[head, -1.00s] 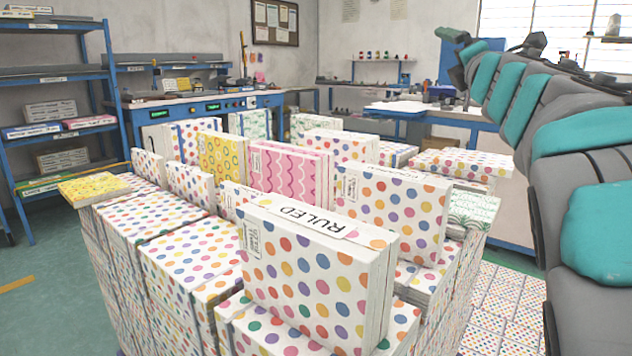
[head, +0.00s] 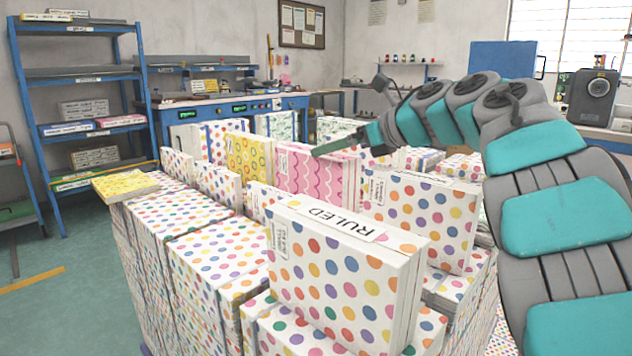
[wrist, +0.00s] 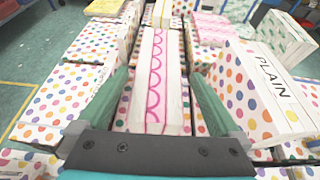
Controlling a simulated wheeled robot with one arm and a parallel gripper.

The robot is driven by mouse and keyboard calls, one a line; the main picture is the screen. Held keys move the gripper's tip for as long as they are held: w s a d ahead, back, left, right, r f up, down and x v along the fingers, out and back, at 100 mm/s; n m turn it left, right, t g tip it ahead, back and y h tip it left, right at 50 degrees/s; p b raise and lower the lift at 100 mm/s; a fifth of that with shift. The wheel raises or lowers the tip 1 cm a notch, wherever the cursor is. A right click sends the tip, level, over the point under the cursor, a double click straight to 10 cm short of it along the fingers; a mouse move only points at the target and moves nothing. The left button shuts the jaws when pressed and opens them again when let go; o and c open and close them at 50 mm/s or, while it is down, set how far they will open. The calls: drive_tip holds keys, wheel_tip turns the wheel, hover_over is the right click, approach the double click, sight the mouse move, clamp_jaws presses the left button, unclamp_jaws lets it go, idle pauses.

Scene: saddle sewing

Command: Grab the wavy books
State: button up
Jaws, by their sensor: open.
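The pink wavy books (head: 310,172) stand upright on the stack of dotted books, behind a large dotted book marked RULED (head: 340,275). In the wrist view the pink wavy spine and white page block (wrist: 154,100) lie between my two green fingers. My gripper (wrist: 157,82) is open, with one finger on each side of the book and visible gaps. In the head view my gripper (head: 342,145) is over the top edge of the pink books; its far finger is hidden. Another pink patterned book (wrist: 212,28) lies farther off in the wrist view.
A yellow patterned book (head: 248,158) stands just left of the pink ones. Dotted books crowd around, including one marked PLAIN (wrist: 265,90) close to the right finger. Blue shelves (head: 75,72) stand at the back left. Open floor (head: 75,300) lies left of the stack.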

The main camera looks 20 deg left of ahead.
sight(316, 181)
drive_tip(key=x, duration=0.5)
drive_tip(key=shift+d+f+p, duration=0.1)
drive_tip(key=shift+f+p, duration=0.05)
drive_tip(key=shift+p, duration=0.15)
drive_tip(key=shift+s, duration=0.1)
drive_tip(key=shift+c, duration=0.2)
clamp_jaws()
